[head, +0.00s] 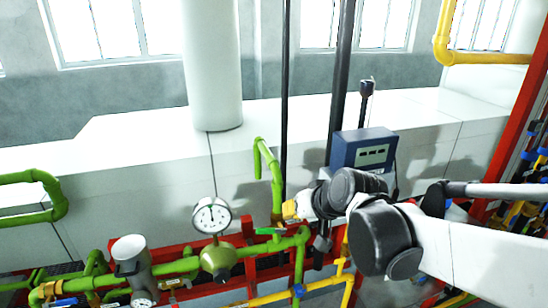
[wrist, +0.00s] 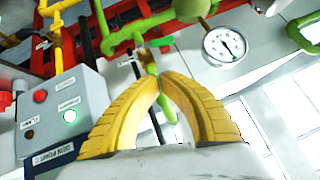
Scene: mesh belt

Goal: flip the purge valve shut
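A small green lever handle (head: 268,231), which looks like the purge valve's, sits on the green pipework just below and left of my gripper (head: 290,209) in the head view. In the wrist view a green handle (wrist: 160,42) shows just beyond the tips of my gripper (wrist: 162,78). The two yellow fingers arch together and their tips appear to meet, with nothing seen held between them. A green pipe (wrist: 168,108) shows behind the gap between the fingers. I cannot tell whether the tips touch the handle or pipe.
A pressure gauge (head: 212,216) stands left of my gripper. A bent green pipe (head: 270,172) rises close by it. A blue-grey box (head: 363,149) stands behind my arm. A grey control box (wrist: 63,115) with buttons is at left in the wrist view. Red frames and yellow pipes lie below.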

